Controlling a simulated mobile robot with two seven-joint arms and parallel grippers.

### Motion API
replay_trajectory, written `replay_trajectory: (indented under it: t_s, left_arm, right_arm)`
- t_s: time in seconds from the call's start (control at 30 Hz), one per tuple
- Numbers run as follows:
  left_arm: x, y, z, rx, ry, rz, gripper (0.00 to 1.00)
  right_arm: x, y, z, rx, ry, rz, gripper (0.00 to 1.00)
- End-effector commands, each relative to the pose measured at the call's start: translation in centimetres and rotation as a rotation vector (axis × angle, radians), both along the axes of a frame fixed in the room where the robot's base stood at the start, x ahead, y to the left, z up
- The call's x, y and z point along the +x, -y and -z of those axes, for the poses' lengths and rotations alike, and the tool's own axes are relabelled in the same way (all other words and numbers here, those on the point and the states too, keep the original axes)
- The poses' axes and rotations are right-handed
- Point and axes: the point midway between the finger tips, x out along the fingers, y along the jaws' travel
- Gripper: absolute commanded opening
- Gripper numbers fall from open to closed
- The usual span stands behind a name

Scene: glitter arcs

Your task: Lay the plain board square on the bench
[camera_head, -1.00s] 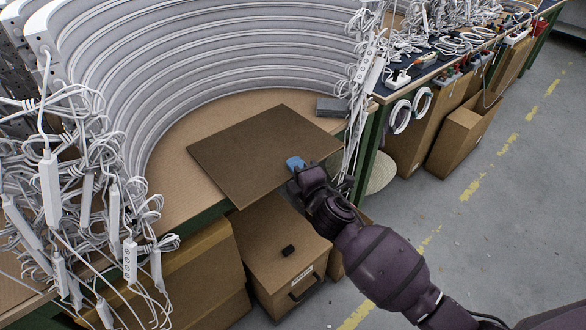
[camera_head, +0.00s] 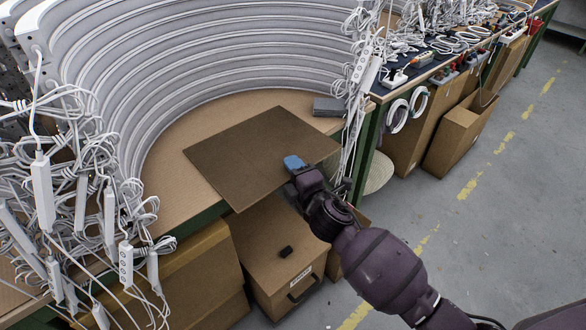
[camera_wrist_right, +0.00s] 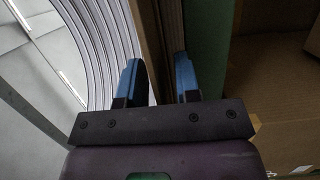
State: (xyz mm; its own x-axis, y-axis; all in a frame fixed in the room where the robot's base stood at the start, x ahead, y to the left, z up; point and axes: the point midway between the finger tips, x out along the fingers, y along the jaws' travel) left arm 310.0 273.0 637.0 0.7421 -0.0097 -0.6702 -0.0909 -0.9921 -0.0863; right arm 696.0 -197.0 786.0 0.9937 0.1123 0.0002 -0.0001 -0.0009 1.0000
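The plain board (camera_head: 245,150) is a flat dark brown square in the head view. It lies over the bench (camera_head: 190,190), and its front edge runs roughly along the bench front and seems to overhang it slightly. My right gripper (camera_head: 293,163) is at the front edge, right of its middle, with one blue fingertip above the board; the other is hidden there. In the right wrist view, both blue fingers of my right gripper (camera_wrist_right: 157,78) stand apart, with brown strips seen edge-on between them. Contact with the board is not clear. My left gripper is out of view.
Stacked white curved arcs (camera_head: 230,50) curve behind the board. Tangled white cables and power strips (camera_head: 80,190) hang at left, others (camera_head: 365,75) at right. A small grey block (camera_head: 327,106) lies behind the board. A cardboard box (camera_head: 275,245) stands below. Floor at right is clear.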

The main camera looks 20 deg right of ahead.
Motion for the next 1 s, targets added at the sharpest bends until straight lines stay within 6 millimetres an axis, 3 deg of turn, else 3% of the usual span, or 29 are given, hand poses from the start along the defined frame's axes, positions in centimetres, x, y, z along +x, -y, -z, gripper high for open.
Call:
replay_trajectory:
  t_s: [0.17,0.73,1.0]
  left_arm:
    - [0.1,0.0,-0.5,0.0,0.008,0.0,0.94]
    - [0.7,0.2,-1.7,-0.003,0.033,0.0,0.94]
    - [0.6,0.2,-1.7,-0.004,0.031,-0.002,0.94]
  right_arm:
    - [-0.9,0.1,-0.4,0.0,0.0,0.0,0.3]
    - [-9.8,1.2,-0.4,0.001,-0.001,0.002,0.3]
    - [-11.7,1.4,-0.3,-0.001,0.0,0.001,0.3]
